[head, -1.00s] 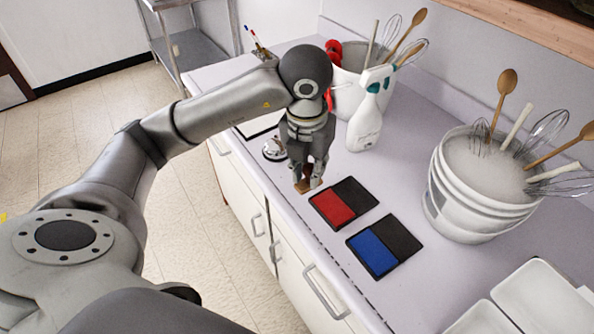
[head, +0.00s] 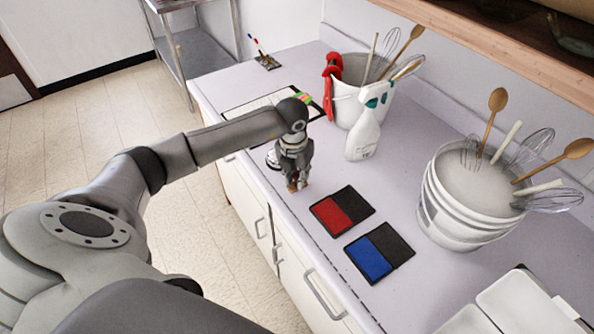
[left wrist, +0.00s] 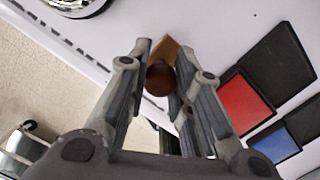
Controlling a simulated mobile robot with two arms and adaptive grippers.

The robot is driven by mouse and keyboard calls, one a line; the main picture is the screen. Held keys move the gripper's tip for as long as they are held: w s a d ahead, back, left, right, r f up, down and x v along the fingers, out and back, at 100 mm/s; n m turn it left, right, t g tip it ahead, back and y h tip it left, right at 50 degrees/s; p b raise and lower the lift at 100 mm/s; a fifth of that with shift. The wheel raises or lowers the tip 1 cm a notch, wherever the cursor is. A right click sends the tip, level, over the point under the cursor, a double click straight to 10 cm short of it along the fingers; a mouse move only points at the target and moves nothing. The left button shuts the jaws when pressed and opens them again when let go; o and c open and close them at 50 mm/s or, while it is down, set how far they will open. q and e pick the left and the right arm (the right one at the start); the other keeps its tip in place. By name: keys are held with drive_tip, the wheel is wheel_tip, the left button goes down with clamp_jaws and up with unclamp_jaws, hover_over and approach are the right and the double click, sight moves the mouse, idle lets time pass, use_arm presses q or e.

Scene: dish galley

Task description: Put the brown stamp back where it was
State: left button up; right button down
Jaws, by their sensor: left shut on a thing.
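My left gripper (head: 296,184) is shut on the brown stamp (head: 292,187), low over the counter near its front edge. In the left wrist view the stamp's round brown knob (left wrist: 159,78) sits between the two fingers, with a tan part beyond it. I cannot tell whether the stamp touches the counter. A red ink pad (head: 333,215) and a blue ink pad (head: 371,257), each with a dark lid open, lie to the right of the gripper. My right gripper is not in view.
A silver round object (head: 272,158) stands just behind the gripper, partly hidden. A clipboard (head: 245,110) lies farther back. A spray bottle (head: 364,135) and white buckets (head: 432,200) with utensils stand to the right. White trays (head: 520,305) are at the lower right.

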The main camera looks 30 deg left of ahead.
use_arm(q)
drive_tip(key=shift+f, duration=0.2)
drive_tip(key=shift+f, duration=0.1)
drive_tip(key=shift+f, duration=0.15)
drive_tip(key=o, duration=0.8)
